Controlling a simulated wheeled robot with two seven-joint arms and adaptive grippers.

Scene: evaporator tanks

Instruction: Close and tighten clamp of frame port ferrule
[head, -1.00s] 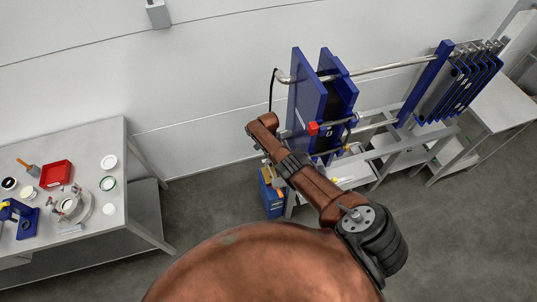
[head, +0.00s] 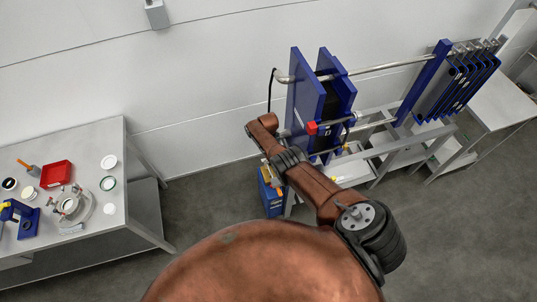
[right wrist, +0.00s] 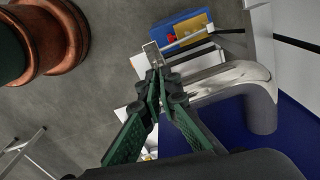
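The blue plate frame (head: 306,95) stands by the wall in the head view, with a steel pipe at its port. In the right wrist view the bent shiny pipe (right wrist: 235,85) runs beside the blue plate (right wrist: 215,130). My right gripper (right wrist: 157,78) has its green fingers brought together at the tips, left of the pipe end. A small silver metal piece (right wrist: 151,54), apparently part of the clamp, sticks out between the fingertips. The ferrule joint is mostly hidden behind the fingers. My right gripper cannot be made out in the head view, and my left gripper is in neither view.
A table (head: 95,145) at the left holds a red tray (head: 56,174), a metal clamp-like fitting (head: 69,206) and several small parts. A blue box (head: 270,192) stands on the floor below the frame. Grey floor between table and frame is clear.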

